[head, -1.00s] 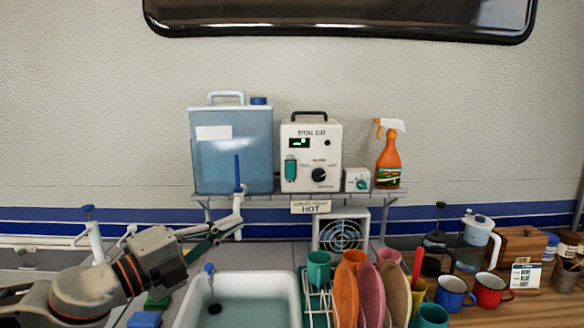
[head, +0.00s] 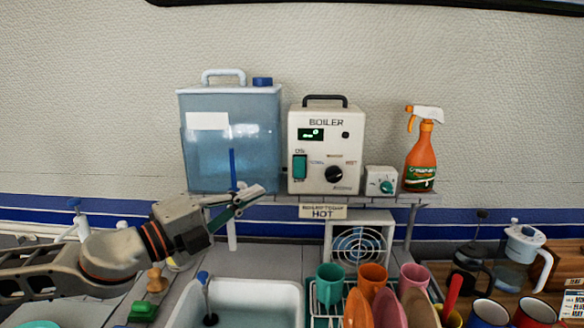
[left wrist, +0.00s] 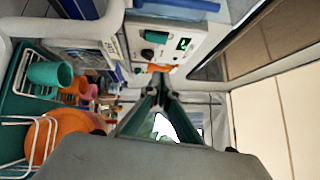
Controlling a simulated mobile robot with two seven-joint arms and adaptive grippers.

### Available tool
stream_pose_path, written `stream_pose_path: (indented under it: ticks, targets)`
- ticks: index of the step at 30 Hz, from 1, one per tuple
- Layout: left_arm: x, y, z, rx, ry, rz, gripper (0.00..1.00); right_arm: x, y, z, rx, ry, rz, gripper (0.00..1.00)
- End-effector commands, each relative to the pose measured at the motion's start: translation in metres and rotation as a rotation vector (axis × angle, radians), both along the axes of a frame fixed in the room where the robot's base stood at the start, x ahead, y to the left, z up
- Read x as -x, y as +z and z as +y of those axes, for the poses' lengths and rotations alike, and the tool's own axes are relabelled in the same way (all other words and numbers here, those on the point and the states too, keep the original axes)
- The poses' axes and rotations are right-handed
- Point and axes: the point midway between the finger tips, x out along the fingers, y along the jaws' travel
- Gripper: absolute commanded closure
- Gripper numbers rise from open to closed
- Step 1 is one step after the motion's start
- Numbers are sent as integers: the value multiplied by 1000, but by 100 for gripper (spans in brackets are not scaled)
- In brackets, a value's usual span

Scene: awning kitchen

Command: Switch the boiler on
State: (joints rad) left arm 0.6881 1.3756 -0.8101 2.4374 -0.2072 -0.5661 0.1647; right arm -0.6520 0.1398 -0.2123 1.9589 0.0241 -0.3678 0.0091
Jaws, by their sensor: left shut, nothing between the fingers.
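The white boiler (head: 326,149) stands on the wall shelf, with a lit green display (head: 310,134), a green rocker switch (head: 300,167) marked ON and a black knob (head: 334,174). It also shows tilted in the left wrist view (left wrist: 172,24), with its switch (left wrist: 156,36) and display. My left gripper (head: 258,192) is shut and empty at the shelf's front edge, left of and below the switch, apart from the boiler. In the left wrist view its fingertips (left wrist: 158,80) point towards the boiler. My right gripper is not in view.
A blue water tank (head: 232,150) stands left of the boiler. A small dial box (head: 380,181) and an orange spray bottle (head: 420,157) stand to its right. A blue-handled tap lever (head: 232,169) is beside my left gripper. Below are a sink (head: 250,305) and a rack with cups and plates.

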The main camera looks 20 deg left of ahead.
Motion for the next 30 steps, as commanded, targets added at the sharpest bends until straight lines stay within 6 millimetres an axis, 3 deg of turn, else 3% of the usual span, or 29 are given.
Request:
stream_pose_path:
  ticks: [11,24,30]
  targets:
    - [-20,7,-11,5,-1,-3,100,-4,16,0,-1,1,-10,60]
    - [-90,14,-51,2,-1,-2,100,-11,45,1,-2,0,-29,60]
    - [-115,15,-40,-1,2,-1,100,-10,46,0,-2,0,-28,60]
